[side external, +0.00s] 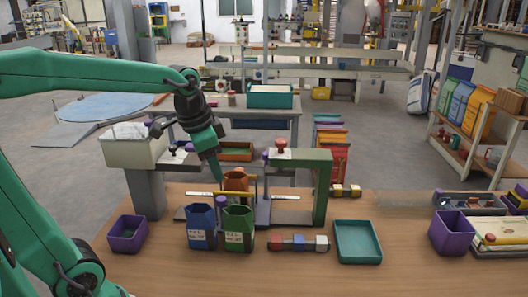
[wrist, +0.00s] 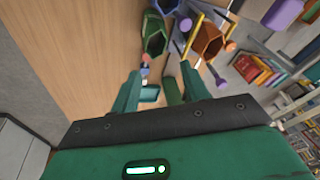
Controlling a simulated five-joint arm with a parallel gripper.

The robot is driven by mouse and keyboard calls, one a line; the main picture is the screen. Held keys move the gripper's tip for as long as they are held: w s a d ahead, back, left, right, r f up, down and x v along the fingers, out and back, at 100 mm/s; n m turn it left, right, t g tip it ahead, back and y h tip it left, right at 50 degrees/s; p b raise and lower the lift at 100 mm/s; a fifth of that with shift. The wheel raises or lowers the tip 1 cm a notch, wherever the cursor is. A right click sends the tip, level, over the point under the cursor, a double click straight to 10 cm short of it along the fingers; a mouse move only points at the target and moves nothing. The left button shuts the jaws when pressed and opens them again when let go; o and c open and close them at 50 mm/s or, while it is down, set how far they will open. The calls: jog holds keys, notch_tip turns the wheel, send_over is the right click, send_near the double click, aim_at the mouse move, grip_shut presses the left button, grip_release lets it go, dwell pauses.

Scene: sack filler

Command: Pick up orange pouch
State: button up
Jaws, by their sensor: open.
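The orange pouch (side external: 236,181) stands open-topped at the filler frame in the side external view, behind the blue and green pouches. It also shows in the wrist view (wrist: 207,42), above the right finger. A yellow bar runs beside it. My gripper (side external: 217,176) points down just left of the orange pouch in the side external view; contact cannot be told. In the wrist view my gripper (wrist: 160,82) has its two green fingers apart, with no pouch between them. The orange pouch's lower front is hidden by the other pouches.
The blue pouch (side external: 201,228) and green pouch (side external: 238,230) stand close in front. A green post (side external: 322,190) rises at right. Small coloured blocks (side external: 298,243), a teal tray (side external: 357,243) and purple bins (side external: 127,234) lie around. The wooden table's front is clear.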

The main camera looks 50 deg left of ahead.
jog(key=w+a+f+m+g, duration=0.2)
jog(key=w+a+f+m, duration=0.1)
jog(key=w+a, duration=0.3)
jog(key=m+g, duration=0.1)
jog(key=m, duration=0.1)
send_over(235, 182)
notch_tip(235, 182, down, 4)
jog(key=f, duration=0.1)
jog(key=shift+w+a+f, duration=0.2)
jog(key=shift+w+a, duration=0.45)
jog(key=shift+a, duration=0.15)
jog(key=shift+f, duration=3.9)
jog(key=c, duration=0.6)
jog(key=shift+r, duration=0.1)
notch_tip(235, 182, up, 10)
